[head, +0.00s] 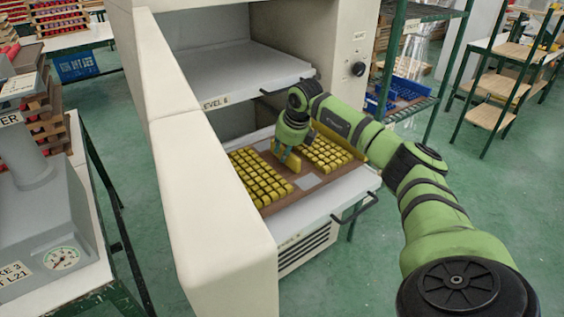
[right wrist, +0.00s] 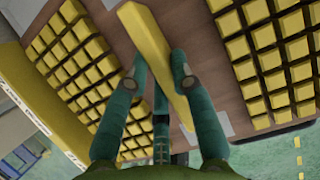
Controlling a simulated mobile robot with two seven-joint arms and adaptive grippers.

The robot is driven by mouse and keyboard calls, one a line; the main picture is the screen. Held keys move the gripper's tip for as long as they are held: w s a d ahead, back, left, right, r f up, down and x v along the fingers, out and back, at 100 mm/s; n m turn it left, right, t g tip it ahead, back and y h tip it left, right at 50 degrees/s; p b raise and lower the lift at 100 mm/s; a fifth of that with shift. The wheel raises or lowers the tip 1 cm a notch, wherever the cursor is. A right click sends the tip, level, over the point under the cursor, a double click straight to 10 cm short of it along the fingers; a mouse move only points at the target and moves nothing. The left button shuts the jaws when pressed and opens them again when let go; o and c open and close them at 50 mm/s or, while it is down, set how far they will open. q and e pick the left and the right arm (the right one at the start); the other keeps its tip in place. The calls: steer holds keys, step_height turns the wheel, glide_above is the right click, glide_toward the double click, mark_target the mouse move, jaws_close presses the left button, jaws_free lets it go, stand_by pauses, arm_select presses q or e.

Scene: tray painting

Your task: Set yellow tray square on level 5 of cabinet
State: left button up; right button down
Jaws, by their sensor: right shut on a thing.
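The yellow tray (head: 289,202) is a brown board with rows of yellow blocks on both sides of a bare middle strip. It lies on the pulled-out lower shelf (head: 345,190) of the white cabinet (head: 172,120). My right gripper (head: 287,160) is over the middle of the tray. In the right wrist view the right gripper (right wrist: 158,72) is shut on a yellow bar (right wrist: 150,50) running along the tray's middle strip (right wrist: 203,80). The gripper hides part of the bar. The lower shelf's label is too small to read. My left gripper is out of view.
An upper shelf (head: 245,70), empty and labelled level 6, sits above the tray. The cabinet's white side panel stands close on the left. A dark handle (head: 357,208) juts from the lower shelf's front. A green rack (head: 440,60) stands behind right.

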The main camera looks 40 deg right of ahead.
steer(key=shift+w+a+f+p, duration=0.15)
steer(key=shift+f+p, duration=0.2)
steer(key=shift+f, duration=1.55)
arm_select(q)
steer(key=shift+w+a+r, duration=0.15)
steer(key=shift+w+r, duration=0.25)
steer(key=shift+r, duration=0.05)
arm_select(e)
steer(key=shift+f, duration=0.1)
steer(key=c, duration=1.1)
jaws_free()
steer(key=shift+f, duration=0.15)
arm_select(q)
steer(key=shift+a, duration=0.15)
arm_select(e)
steer(key=shift+o, duration=0.2)
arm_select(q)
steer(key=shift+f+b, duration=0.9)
arm_select(e)
steer(key=v, duration=1.2)
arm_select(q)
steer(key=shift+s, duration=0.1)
